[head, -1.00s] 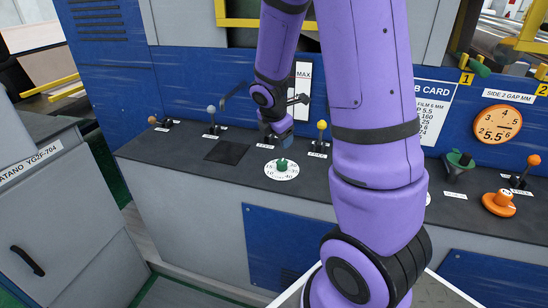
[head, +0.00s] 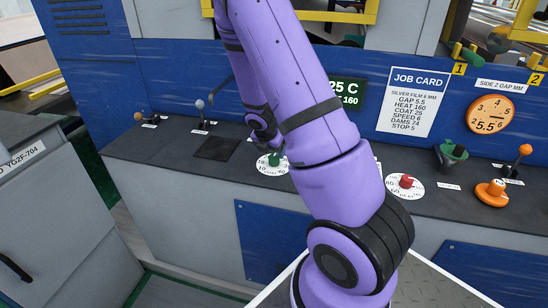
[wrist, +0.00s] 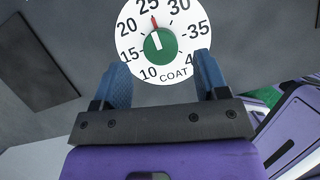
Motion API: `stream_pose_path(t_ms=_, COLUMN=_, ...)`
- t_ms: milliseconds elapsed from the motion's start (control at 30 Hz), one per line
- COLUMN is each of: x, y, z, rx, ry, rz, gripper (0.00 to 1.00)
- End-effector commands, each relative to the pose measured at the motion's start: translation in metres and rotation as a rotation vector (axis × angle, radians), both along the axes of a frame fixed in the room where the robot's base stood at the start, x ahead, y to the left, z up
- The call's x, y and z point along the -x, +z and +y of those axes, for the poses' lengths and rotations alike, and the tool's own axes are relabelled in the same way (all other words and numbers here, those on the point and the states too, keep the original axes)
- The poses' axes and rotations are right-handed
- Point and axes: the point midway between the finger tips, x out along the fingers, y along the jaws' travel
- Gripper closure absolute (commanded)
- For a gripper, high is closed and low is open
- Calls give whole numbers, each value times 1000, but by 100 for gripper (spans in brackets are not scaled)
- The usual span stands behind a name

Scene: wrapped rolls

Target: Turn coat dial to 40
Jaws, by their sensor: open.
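The coat dial (wrist: 129,42) is a round white plate with a green knob (wrist: 170,52), marked COAT, in the wrist view. Its red pointer is near 25, and the 40 mark is partly covered at the lower right. My gripper (wrist: 162,62) is open, with blue fingertips apart over the lower left and lower right of the plate and nothing between them visibly gripped. In the head view the dial (head: 264,168) sits on the dark console top, partly hidden by my arm, which also hides my fingers.
A red-knobbed dial (head: 406,182) is to the right on the console (head: 330,190). Further right are an orange knob (head: 490,190), a green-topped control (head: 452,155) and an orange-tipped lever (head: 525,151). A job card (head: 412,100) hangs behind. A dark flat patch (head: 216,148) lies left of the dial.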

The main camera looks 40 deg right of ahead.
Motion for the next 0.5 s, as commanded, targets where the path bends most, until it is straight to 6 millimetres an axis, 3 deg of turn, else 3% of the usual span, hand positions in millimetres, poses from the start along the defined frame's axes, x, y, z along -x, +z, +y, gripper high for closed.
stream_pose_path(t_ms=233, x=-4, y=-28, z=-11, rx=1, ry=-1, rz=2, gripper=33)
stream_pose_path(t_ms=500, x=-6, y=-42, z=-16, rx=0, ry=-1, rz=0, gripper=33)
